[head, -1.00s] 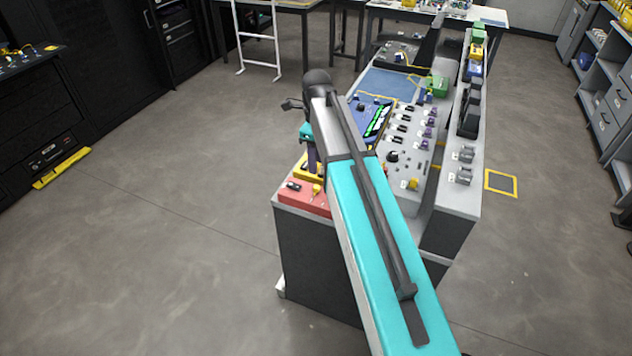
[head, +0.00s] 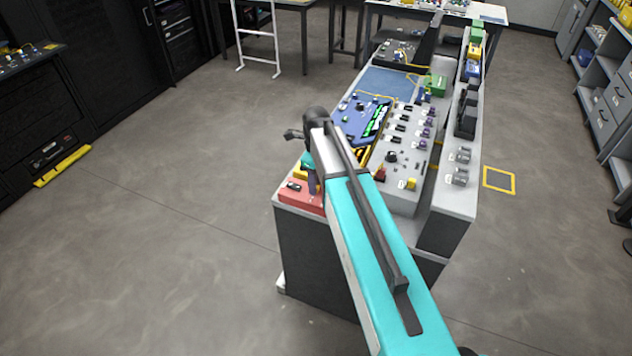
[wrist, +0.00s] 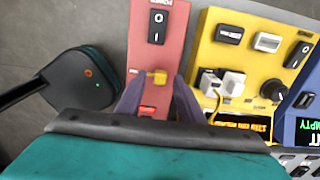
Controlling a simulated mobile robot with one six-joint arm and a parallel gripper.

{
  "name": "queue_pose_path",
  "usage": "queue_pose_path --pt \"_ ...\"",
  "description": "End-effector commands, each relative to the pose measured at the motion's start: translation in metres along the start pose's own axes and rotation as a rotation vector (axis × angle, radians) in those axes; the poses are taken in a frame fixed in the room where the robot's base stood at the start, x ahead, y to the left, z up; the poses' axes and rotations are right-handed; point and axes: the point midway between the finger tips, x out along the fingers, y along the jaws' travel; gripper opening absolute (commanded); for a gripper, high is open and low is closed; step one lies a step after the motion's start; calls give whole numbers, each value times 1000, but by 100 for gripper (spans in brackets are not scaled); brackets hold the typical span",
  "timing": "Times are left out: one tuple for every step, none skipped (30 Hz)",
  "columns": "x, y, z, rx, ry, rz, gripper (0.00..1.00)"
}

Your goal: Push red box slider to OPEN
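The red box (wrist: 174,55) is in the upper middle of the wrist view, with a black rocker switch (wrist: 158,22) at its far end. Its yellow slider knob (wrist: 155,76) sits below the switch, with a bright red patch (wrist: 147,110) nearer me. My gripper (wrist: 156,84) is open, with purple fingers on both sides of the knob and gaps between. I cannot tell whether either finger touches it.
A yellow box (wrist: 231,58) with switches and a dial stands right of the red box. A blue unit (wrist: 305,112) with a lit display is beyond it. The grey console (head: 404,197) carries several knobs. Open floor lies left.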

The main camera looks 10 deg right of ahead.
Motion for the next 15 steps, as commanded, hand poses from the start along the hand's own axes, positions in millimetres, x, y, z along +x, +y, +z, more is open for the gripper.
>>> queue_pose_path --pt "2 0 0 0 1 1 34" --pt "4 0 0 0 1 1 34" --pt "5 0 0 0 1 1 34" --pt "6 0 0 0 1 1 34" --pt "6 0 0 -1 0 1 34" --pt "7 0 0 -1 0 0 34" --pt "7 0 0 -1 0 0 34" --pt "7 0 0 -1 0 0 34" --pt "7 0 0 -1 0 0 34" --pt "7 0 0 -1 0 0 34" --pt "7 0 0 -1 0 0 34" --pt "7 0 0 -1 0 0 34" --pt "7 1 0 -1 0 0 34" --pt "7 1 0 -1 0 0 34" --pt "7 1 1 -1 0 0 31"
